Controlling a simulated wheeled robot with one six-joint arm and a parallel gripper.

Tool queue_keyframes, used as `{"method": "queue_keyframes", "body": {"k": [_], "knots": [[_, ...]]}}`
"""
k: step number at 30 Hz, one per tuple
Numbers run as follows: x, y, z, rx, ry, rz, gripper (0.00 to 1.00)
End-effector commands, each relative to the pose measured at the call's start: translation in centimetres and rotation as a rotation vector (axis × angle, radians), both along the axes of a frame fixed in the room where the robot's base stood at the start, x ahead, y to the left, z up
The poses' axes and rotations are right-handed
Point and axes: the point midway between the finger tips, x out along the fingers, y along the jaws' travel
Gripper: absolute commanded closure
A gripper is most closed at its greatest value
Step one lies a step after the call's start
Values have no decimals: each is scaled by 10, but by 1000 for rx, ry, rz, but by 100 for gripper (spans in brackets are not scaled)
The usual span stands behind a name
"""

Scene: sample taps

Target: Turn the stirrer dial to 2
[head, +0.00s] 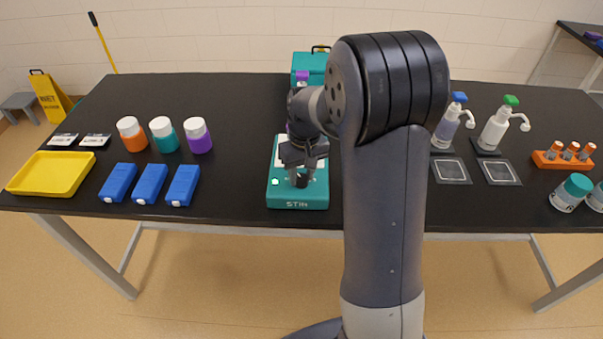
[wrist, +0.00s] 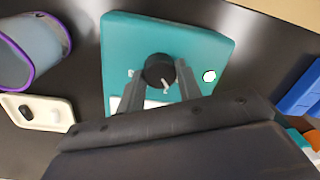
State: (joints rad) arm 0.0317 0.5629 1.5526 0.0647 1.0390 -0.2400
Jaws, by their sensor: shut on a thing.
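The stirrer (head: 297,198) is a teal box with "STIR" on its front, near the front edge of the black table. It also shows in the wrist view (wrist: 125,40). Its black dial (wrist: 157,68) is round with a white pointer mark, which points toward the lower right in the wrist view. My gripper (wrist: 160,79) is over the stirrer with a finger on each side of the dial, shut on it. In the head view my gripper (head: 302,177) points down at the dial (head: 301,181), which it partly covers.
Left of the stirrer stand blue boxes (head: 150,184), lidded jars (head: 163,137) and a yellow tray (head: 50,174). Pump bottles (head: 495,130) and an orange rack (head: 560,163) are to the right. A purple-rimmed cup (wrist: 30,50) is near the stirrer. My arm hides the table's middle.

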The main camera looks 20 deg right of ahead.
Motion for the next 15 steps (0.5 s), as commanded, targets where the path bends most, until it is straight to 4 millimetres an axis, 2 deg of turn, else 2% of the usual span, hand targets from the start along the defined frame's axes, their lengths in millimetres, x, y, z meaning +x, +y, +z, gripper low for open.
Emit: {"method": "queue_keyframes", "body": {"k": [15], "knots": [[-1,0,0,0,-1,-491,89]]}}
